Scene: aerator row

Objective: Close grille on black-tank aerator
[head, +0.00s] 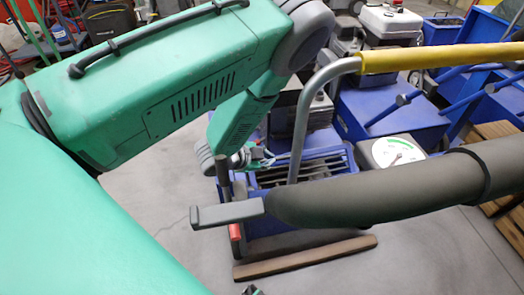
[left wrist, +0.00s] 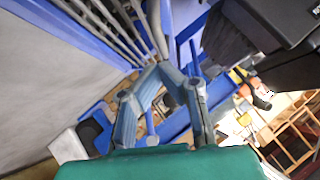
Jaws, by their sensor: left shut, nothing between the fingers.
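A blue aerator stands in the middle of the head view, with a dark slatted grille (head: 312,170) in its blue frame. A grey-black engine unit (head: 307,108) sits behind the grille. The black tank cannot be told for sure. My left gripper (head: 262,158) is at the grille's left end, small and partly hidden by my forearm; contact cannot be told. In the left wrist view its fingers (left wrist: 160,72) are shut and empty, with pale bars (left wrist: 118,30) beyond them. My right gripper cannot be made out.
A curved dark handle grip (head: 375,188) crosses in front of the aerator. A yellow-gripped handle (head: 440,56) runs above it. A wooden beam (head: 305,258) lies on the floor in front. More blue machines stand behind.

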